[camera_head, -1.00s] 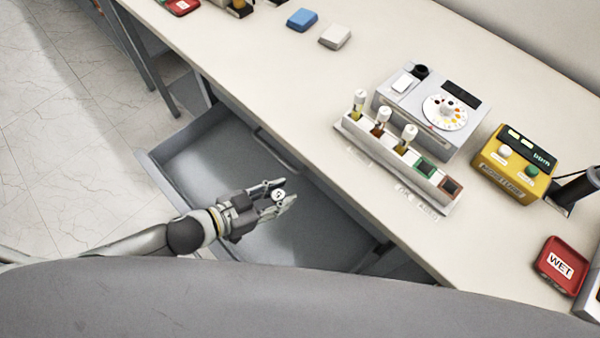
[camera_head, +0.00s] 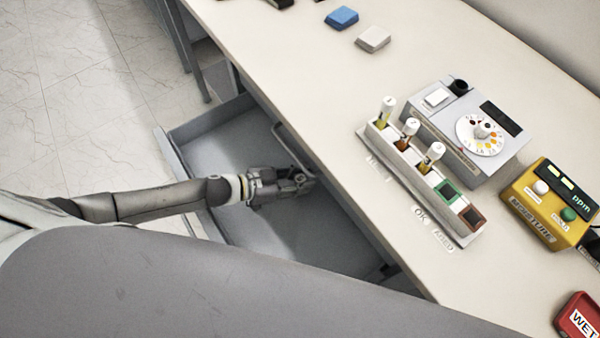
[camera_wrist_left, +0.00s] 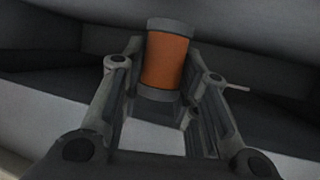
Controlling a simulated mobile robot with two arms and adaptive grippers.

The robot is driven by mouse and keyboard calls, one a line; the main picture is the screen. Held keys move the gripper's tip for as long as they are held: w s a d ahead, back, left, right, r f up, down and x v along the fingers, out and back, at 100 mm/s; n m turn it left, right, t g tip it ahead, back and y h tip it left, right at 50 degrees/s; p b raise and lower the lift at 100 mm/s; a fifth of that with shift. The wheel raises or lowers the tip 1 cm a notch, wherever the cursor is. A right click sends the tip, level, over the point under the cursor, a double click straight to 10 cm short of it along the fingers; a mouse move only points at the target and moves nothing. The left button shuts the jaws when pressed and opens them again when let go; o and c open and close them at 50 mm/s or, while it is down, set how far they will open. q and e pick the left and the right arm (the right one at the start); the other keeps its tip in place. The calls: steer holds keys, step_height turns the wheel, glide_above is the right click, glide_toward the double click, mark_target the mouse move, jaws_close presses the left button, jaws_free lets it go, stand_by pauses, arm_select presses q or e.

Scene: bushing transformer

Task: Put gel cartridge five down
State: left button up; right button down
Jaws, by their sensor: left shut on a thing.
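My left gripper (camera_head: 300,182) reaches over the open grey drawer (camera_head: 215,150) below the bench, close to the bench's front edge. In the left wrist view the gripper (camera_wrist_left: 165,85) is shut on an orange cylindrical cartridge (camera_wrist_left: 168,60) with grey end caps. The cartridge stands out between the two fingers. In the head view the cartridge is hidden by the gripper and cannot be made out. No number on it can be read. My right gripper is not in view.
On the bench (camera_head: 300,75) stands a white rack (camera_head: 400,145) with several capped vials, near the front edge. Behind it are a grey dial instrument (camera_head: 465,125) and a yellow moisture meter (camera_head: 550,205). A red WET tray (camera_head: 578,318) lies at lower right.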

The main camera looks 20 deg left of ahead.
mark_target(300, 174)
arm_select(q)
steer(key=w+f, duration=0.2)
steer(key=shift+w+a, duration=0.35)
steer(key=shift+f, duration=0.1)
steer(key=shift+f+b, duration=0.15)
steer(key=shift+b, duration=0.2)
steer(key=o, duration=1.1)
steer(key=shift+a, duration=0.1)
